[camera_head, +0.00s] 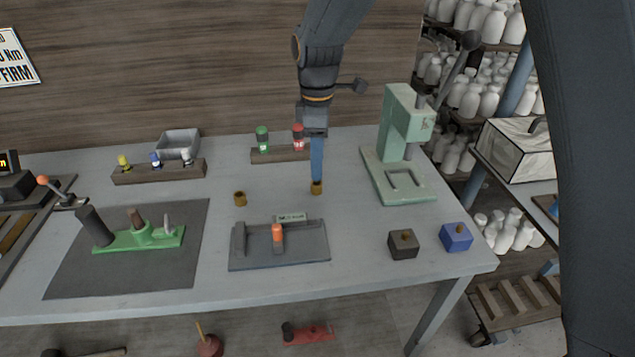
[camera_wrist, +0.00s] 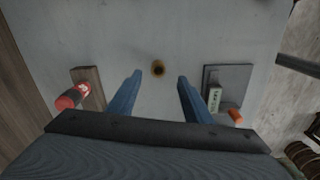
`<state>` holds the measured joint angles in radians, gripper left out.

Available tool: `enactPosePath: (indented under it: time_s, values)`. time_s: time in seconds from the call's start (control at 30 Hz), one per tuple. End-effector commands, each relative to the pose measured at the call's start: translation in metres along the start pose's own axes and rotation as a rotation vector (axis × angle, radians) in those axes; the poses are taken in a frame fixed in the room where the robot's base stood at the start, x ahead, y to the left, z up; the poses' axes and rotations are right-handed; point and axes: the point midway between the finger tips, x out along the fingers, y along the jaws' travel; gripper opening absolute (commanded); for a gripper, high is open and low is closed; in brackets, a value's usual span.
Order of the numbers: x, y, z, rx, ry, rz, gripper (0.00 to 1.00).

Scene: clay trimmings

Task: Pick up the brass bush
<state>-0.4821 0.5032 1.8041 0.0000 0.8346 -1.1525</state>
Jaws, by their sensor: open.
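A small brass bush (camera_head: 317,188) stands upright on the grey bench, right at the tip of my gripper (camera_head: 317,180) in the head view. In the wrist view my gripper (camera_wrist: 157,82) is open and empty, its two blue fingers apart. There the bush (camera_wrist: 158,69) lies centred between the finger lines, slightly beyond the tips, with its dark hole facing up. The fingers appear not to touch it. A second, similar brass piece (camera_head: 240,199) stands to the left on the bench.
A grey fixture (camera_head: 300,258) with an orange-tipped part is in front of the gripper. A wooden rack with a red-capped bottle (camera_head: 298,138) is behind. A green press (camera_head: 400,190) stands right. Black (camera_head: 403,245) and blue (camera_head: 456,238) blocks sit front right.

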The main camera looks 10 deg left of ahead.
Motion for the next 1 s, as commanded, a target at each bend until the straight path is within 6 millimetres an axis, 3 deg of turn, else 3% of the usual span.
enactPosePath:
  time_s: [0.5, 0.8, 0.87, 1.0]
  values:
    - [0.056, 0.004, -0.003, 0.005, -0.001, -0.002, 0.46]
    - [0.062, 0.004, -0.003, 0.006, 0.000, 0.000, 0.46]
    - [0.062, 0.004, -0.003, 0.006, 0.000, 0.000, 0.39]
    - [0.062, 0.004, -0.003, 0.006, 0.000, 0.000, 0.15]
